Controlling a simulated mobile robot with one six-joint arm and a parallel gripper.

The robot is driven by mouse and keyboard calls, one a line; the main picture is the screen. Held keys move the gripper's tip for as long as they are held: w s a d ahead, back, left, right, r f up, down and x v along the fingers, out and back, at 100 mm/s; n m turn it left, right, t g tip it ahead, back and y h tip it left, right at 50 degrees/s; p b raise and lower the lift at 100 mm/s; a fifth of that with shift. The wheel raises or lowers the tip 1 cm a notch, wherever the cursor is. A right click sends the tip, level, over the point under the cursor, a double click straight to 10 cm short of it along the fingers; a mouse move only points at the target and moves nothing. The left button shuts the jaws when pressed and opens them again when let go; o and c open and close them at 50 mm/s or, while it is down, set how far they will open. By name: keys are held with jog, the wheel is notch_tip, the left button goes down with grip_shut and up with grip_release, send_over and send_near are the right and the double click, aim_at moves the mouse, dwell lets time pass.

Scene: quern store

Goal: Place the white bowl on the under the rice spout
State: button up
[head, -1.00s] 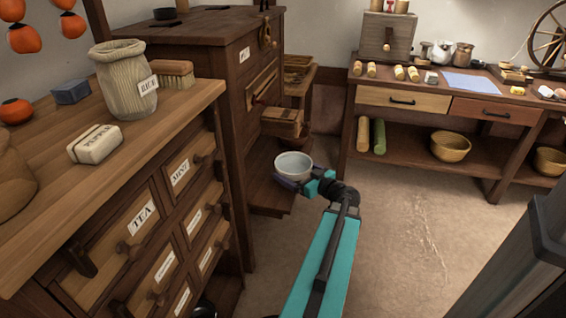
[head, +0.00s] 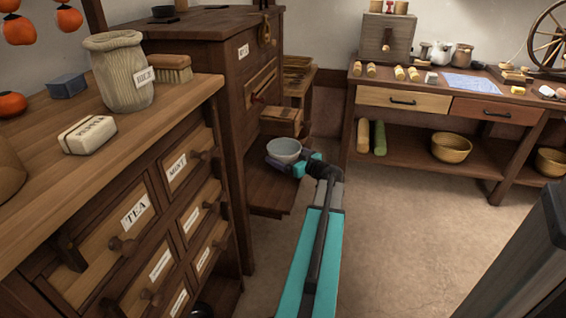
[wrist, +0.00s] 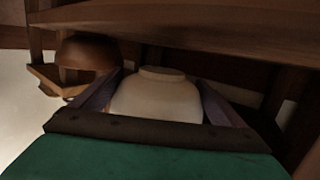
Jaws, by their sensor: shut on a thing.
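The white bowl (head: 284,149) is upright in the head view. My gripper (head: 284,162) is shut on it, with a finger on either side. In the wrist view the bowl (wrist: 157,98) shows foot upward between the two dark fingers. The rice spout (head: 281,121) is a wooden box-like piece sticking out of the dark cabinet (head: 205,75). The bowl is just below the spout in the picture, over the cabinet's low ledge (head: 270,197). I cannot tell whether the bowl touches the ledge.
A labelled drawer chest (head: 165,200) with a sack (head: 118,75) on top stands at the left. A workbench (head: 430,90) with yellow bowls on its lower shelf stands at the back right. The floor between is clear. A brown bowl (wrist: 87,52) shows in the wrist view.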

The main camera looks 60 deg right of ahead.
jog(key=shift+w+d, duration=0.15)
jog(key=shift+w, duration=0.05)
jog(key=shift+w+d+f, duration=0.1)
jog(key=shift+w+d, duration=0.45)
jog(key=shift+w, duration=0.05)
jog(key=shift+s+a+f+b, duration=0.1)
jog(key=shift+f+b, duration=0.95)
jog(key=shift+f, duration=0.65)
jog(key=shift+f+b, duration=0.2)
jog(key=shift+b, duration=0.15)
jog(key=o, duration=0.9)
jog(key=shift+o, duration=0.2)
jog(key=shift+r+p, duration=0.3)
jog(key=shift+p, duration=0.2)
jog(key=p+v, duration=0.3)
jog(key=v, duration=0.9)
jog(key=shift+f, duration=0.2)
